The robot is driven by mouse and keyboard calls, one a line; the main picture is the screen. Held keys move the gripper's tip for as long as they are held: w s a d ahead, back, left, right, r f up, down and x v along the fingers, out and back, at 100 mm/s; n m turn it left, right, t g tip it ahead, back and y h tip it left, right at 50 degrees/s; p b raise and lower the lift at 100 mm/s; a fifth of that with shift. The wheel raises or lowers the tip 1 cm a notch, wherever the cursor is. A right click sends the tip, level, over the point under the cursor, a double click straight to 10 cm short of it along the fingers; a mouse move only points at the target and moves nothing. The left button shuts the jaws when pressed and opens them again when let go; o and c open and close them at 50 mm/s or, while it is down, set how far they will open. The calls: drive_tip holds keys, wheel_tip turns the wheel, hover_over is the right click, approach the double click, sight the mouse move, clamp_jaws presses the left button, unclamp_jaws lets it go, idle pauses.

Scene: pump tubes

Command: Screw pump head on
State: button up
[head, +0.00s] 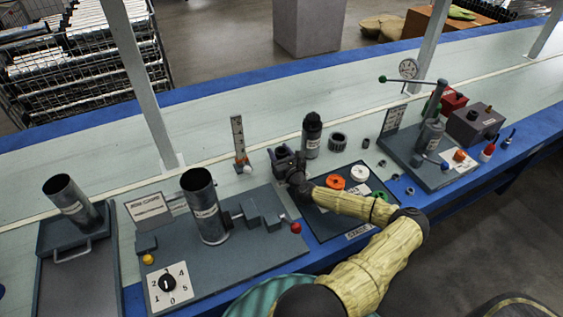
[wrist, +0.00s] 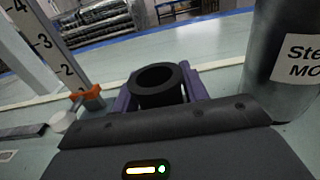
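My gripper (head: 284,155) is above the bench, left of a dark labelled cylinder (head: 312,137). In the wrist view its two purple fingers (wrist: 160,92) are closed on the sides of a black hollow ring-shaped part (wrist: 158,78), which may be the pump head. The part is upright with its opening facing up. An upright metal tube (head: 205,207) stands on a grey fixture (head: 220,255), clamped from the right by a block with a red-knobbed handle. Its top is open. Another open tube (head: 70,200) stands on a stand at the far left.
An upright scale (head: 239,138) stands behind my gripper. A dark mat (head: 330,220) with orange and white rings lies in front of the cylinder. A toothed ring (head: 338,141) sits behind it. A gauge station (head: 430,150) is to the right.

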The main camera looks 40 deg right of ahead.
drive_tip(key=c, duration=0.8)
wheel_tip(320, 180, up, 10)
drive_tip(key=shift+r+p, duration=0.1)
drive_tip(key=shift+p, duration=0.65)
drive_tip(key=shift+c, duration=0.2)
